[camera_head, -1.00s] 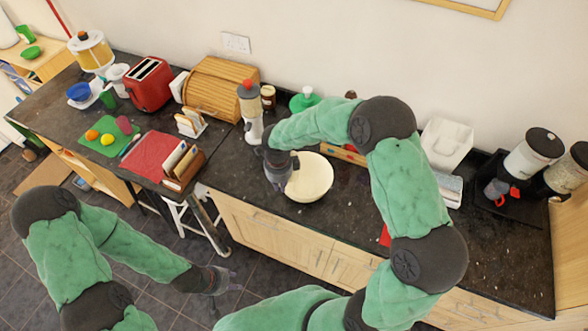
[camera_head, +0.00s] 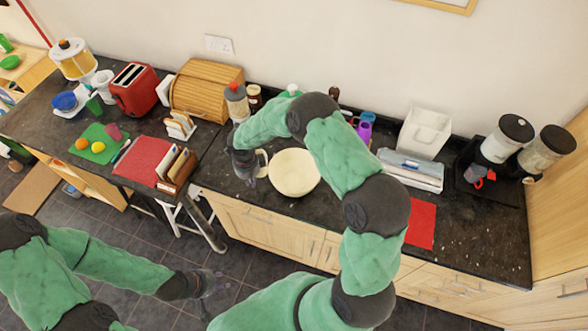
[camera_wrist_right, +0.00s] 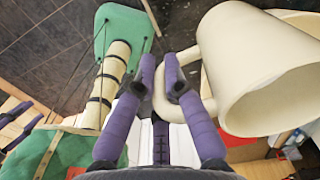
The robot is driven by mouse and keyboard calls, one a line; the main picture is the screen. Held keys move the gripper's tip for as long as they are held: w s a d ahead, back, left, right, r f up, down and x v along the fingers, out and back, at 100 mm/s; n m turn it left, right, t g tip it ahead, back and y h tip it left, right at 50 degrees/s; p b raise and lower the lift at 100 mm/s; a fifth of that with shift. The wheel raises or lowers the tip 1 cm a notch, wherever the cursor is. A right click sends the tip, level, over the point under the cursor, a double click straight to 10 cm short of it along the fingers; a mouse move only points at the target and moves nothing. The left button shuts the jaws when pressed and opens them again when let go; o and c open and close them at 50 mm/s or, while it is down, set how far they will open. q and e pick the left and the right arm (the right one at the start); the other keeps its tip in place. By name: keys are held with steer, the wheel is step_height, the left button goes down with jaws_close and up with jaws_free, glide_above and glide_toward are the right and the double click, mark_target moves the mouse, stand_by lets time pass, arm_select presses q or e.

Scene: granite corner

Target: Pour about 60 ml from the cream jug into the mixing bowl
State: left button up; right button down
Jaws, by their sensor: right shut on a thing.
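The cream-coloured mixing bowl (camera_head: 294,176) stands on the dark counter in the head view. My right gripper (camera_head: 246,166) is just left of it. In the right wrist view, my right gripper (camera_wrist_right: 160,75) has its purple fingers shut on the handle of the cream jug (camera_wrist_right: 232,60). The jug is on the right of that view, its wide round end toward the camera. In the head view only a small part of the jug (camera_head: 262,162) shows, between gripper and bowl. I see no liquid. My left gripper (camera_head: 208,283) is low, over the floor, away from the counter; its fingers are unclear.
A wooden bread box (camera_head: 205,88), red toaster (camera_head: 140,88) and bottle (camera_head: 237,103) stand behind and left. A wooden rack (camera_head: 177,168) is left of my right gripper. A red mat (camera_head: 421,224) and white bin (camera_head: 424,132) are right.

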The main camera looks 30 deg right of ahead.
steer(key=s+d+r+t+y+b, duration=0.1)
steer(key=d+t+y+b, duration=0.1)
steer(key=y+b, duration=0.3)
steer(key=s+d+r+n+t+y+b, duration=0.1)
steer(key=y+b, duration=0.4)
steer(key=b, duration=0.8)
steer(key=d+r+t, duration=0.1)
steer(key=d, duration=0.1)
steer(key=shift+d+b, duration=0.35)
steer(key=shift+b, duration=0.05)
steer(key=shift+s+b, duration=0.15)
steer(key=shift+b, duration=0.15)
